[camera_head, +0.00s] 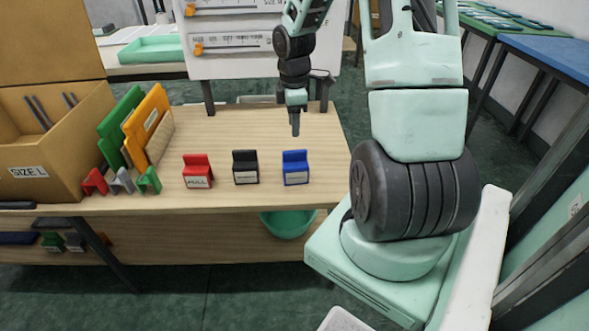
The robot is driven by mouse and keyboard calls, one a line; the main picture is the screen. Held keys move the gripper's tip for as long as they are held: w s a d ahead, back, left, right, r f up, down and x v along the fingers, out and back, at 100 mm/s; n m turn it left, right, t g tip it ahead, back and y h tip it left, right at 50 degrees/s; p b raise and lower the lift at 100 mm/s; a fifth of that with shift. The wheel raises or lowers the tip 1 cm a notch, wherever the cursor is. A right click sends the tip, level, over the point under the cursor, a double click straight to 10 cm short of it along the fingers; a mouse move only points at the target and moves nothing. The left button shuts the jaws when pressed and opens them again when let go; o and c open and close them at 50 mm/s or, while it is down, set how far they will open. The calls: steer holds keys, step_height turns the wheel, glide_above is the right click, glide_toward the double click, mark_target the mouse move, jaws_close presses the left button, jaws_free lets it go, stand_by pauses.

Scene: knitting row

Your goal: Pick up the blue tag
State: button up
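The blue tag (295,168) stands upright on the wooden table (240,130), near its front right edge. It has a white label on its front face. My gripper (295,127) hangs pointing down above and behind the blue tag, apart from it. The fingers look narrow and edge-on from this view, so I cannot tell whether they are open or shut. Nothing clearly shows in the gripper.
A black tag (245,167) and a red tag (197,171) stand left of the blue one. Small clips (121,181), green and orange boards (147,125) and a cardboard box (60,150) are further left. A teal bowl (287,224) sits below the tabletop.

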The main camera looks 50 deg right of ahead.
mark_target(295, 151)
step_height(295, 151, down, 10)
steer(key=shift+s+f+b, duration=0.1)
steer(key=shift+b, duration=0.6)
jaws_close()
